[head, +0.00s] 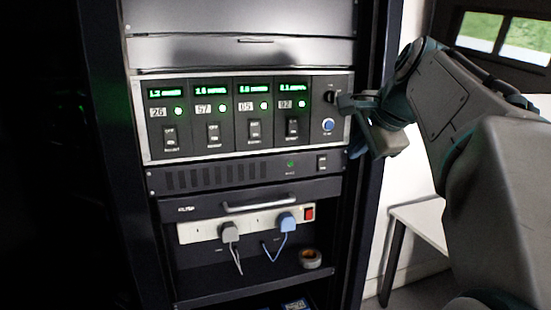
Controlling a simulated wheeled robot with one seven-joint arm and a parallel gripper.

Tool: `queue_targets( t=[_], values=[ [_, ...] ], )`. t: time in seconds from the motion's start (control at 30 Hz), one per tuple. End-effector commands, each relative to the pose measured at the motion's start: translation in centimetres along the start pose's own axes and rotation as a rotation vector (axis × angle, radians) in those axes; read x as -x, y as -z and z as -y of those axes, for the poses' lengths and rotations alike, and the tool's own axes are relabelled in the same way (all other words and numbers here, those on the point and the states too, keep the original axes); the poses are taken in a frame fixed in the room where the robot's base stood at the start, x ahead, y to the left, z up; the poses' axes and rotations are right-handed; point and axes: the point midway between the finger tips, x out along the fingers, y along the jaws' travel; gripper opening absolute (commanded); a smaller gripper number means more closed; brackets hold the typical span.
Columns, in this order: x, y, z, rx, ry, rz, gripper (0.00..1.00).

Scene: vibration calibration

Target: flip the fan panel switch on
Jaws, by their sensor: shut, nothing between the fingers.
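The fan panel (220,174) is a dark strip with slots across its left part, below the module with several green displays. My gripper (345,103) is shut and empty. It is in front of the right edge of the display module, above and to the right of the fan switch and apart from it.
The display module (222,86) has several rocker switches, a dark knob (330,97) and a blue button (328,125) near my gripper. Below are a drawer handle (260,203), a power strip (200,231) with two plugs, and a tape roll (310,258). The rack's right post (375,60) stands close to my arm.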

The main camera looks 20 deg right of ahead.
Motion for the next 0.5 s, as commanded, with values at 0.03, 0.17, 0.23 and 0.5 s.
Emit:
queue_targets(
  t=[0.03,0.17,0.23,0.5],
  values=[
    [0.0,0.1,-0.1,-0.002,0.0,-0.002,0.0],
    [0.0,0.2,-0.1,-0.004,0.001,-0.003,0.0],
    [-0.1,0.2,-0.1,-0.003,0.001,-0.003,0.0],
    [-3.5,0.0,-0.1,-0.001,-0.003,0.002,0.0]
  ],
)
